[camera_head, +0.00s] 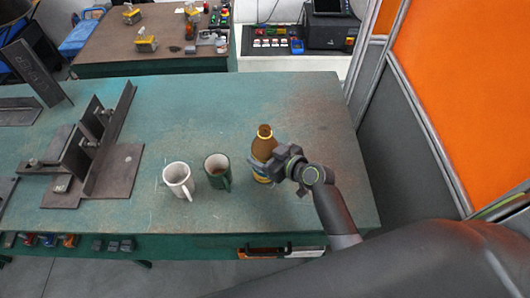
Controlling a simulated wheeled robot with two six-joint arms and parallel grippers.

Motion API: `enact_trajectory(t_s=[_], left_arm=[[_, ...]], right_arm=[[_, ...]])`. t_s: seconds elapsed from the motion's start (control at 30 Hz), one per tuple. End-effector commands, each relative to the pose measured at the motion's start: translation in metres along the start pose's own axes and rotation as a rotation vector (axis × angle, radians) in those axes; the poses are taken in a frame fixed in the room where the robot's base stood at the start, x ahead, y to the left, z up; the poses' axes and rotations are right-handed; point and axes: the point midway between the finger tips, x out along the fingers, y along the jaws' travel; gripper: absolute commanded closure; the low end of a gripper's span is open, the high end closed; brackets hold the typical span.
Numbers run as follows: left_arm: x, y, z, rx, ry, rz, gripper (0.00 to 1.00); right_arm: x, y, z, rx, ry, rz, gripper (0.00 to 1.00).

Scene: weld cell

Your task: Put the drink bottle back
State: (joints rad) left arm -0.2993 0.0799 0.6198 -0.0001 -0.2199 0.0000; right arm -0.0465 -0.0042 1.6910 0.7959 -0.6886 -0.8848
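A brown drink bottle (264,145) with a yellowish cap and a blue-yellow label stands upright on the green table (310,110). My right gripper (268,167) is at the bottle's right side, around its middle, and partly hides it. Whether the fingers are closed on the bottle or only beside it cannot be made out. A dark green mug (217,170) stands to the left of the bottle, and a white mug (178,178) stands left of that. My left gripper is not in view.
Dark steel weld pieces (92,150) stand on the table's left part. An orange and grey partition (445,90) rises on the right. A brown bench (160,35) with tools is behind. The table's back middle and right are clear.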

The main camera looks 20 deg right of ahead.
Motion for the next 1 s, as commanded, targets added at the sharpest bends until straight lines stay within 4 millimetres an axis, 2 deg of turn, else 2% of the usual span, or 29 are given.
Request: enact_trajectory(t_s=[0.07,0.1,0.23,0.67,0.77,1.0], left_arm=[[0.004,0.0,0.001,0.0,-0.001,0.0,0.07],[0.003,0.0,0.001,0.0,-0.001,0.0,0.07],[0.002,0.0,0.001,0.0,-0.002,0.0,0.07],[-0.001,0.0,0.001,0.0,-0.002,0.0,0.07],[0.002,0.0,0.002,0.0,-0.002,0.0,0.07],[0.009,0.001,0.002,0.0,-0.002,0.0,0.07]], right_arm=[[0.002,0.0,0.002,-0.001,0.003,0.0,0.69],[0.001,0.0,0.002,0.0,0.0,0.0,0.28],[0.001,0.0,0.002,0.0,0.0,0.0,0.11],[-0.003,0.0,-0.001,-0.001,-0.001,0.0,0.1],[-0.015,0.001,0.001,-0.001,-0.001,0.002,0.1],[-0.057,0.0,0.002,-0.003,-0.002,0.001,0.1]])
